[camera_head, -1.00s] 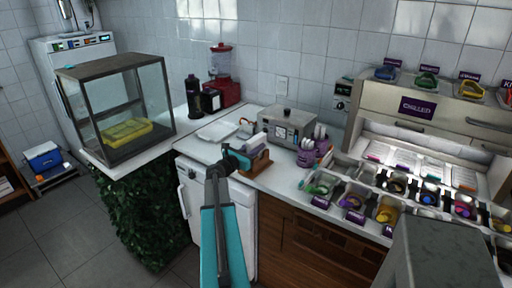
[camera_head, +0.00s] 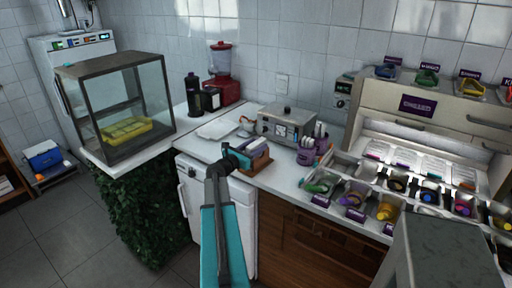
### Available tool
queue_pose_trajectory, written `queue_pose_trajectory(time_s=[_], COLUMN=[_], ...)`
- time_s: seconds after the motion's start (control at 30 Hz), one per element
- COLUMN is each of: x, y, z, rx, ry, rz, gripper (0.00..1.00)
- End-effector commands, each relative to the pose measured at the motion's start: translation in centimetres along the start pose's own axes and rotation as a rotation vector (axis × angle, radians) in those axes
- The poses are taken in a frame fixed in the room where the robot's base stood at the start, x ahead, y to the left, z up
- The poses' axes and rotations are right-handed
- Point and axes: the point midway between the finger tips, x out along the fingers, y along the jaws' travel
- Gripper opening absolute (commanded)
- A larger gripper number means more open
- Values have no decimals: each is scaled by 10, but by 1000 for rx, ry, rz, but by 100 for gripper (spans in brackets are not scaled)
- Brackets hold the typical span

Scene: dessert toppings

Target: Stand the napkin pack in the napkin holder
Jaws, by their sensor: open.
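The brown wooden napkin holder (camera_head: 259,164) stands near the front edge of the white counter. A small pale napkin pack (camera_head: 256,149) shows low at the holder, partly hidden by my gripper; it looks to be inside, but I cannot tell if it is fully upright. My gripper (camera_head: 243,151) is at the left side of the holder, close to the pack. Its jaws are open, though the fingertips are small and partly hidden in this view.
A grey metal appliance (camera_head: 286,125) stands behind the holder, and a purple cup of utensils (camera_head: 307,151) stands to its right. A white tray (camera_head: 218,129) lies behind left. Topping bins (camera_head: 352,194) fill the right counter.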

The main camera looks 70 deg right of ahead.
Motion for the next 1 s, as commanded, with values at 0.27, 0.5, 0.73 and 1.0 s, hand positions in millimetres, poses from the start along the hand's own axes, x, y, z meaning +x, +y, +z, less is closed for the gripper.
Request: queue_pose_trajectory(time_s=[0.27,0.5,0.73,1.0], x=[-13,-41,-74,-113], y=[-1,-1,-1,-1], z=[-1,-1,-1,-1], rx=[0,0,1,0], ry=[0,-1,0,-1], rz=[0,1,1,1], gripper=[45,45,45,45])
